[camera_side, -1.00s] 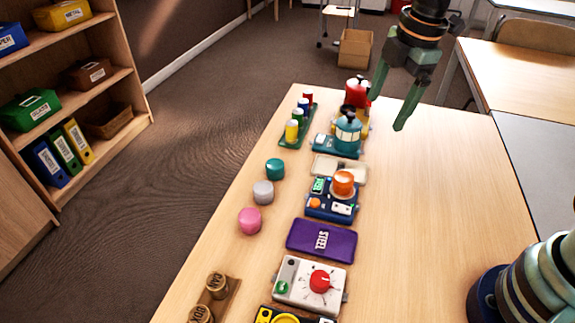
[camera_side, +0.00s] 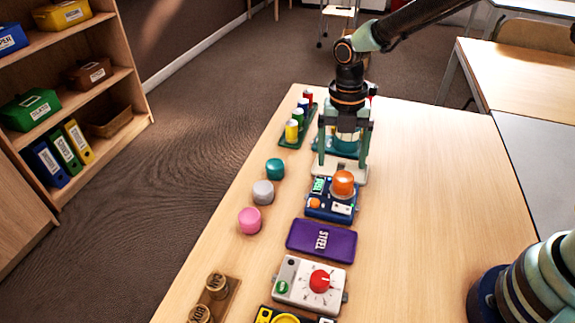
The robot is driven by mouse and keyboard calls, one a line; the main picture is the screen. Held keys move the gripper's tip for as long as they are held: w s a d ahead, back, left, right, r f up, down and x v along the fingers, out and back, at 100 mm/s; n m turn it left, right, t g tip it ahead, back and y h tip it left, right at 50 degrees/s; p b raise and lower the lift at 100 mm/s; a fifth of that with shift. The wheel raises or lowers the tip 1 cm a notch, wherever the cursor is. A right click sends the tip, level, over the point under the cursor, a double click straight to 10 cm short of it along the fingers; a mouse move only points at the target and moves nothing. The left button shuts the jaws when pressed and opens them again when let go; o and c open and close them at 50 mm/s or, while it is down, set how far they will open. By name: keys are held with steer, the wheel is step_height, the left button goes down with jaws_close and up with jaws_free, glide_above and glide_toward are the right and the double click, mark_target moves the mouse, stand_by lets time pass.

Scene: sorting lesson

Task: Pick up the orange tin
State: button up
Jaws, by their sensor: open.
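The orange tin (camera_side: 343,184) stands upright on a small blue device (camera_side: 330,210) in the middle of the row on the table. My gripper (camera_side: 341,166) points down, open, with its two fingers apart and nothing held between them. In the picture its fingertips are just above and beyond the orange tin, in front of a teal item that it partly hides. A white plate (camera_side: 350,176) behind the tin is partly covered by the fingers. I cannot tell the exact height of the fingertips.
A green rack (camera_side: 297,128) holds several small cylinders.

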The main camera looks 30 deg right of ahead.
mark_target(344, 177)
steer(key=shift+s+d+f, duration=0.1)
steer(key=shift+d+f, duration=0.05)
steer(key=shift+f, duration=0.85)
steer(key=shift+s+d+f, duration=0.1)
steer(key=shift+s+f, duration=0.05)
steer(key=shift+f, duration=0.9)
steer(key=shift+s+d+f, duration=0.1)
steer(key=shift+d+f, duration=0.05)
steer(key=shift+f, duration=0.85)
jaws_close()
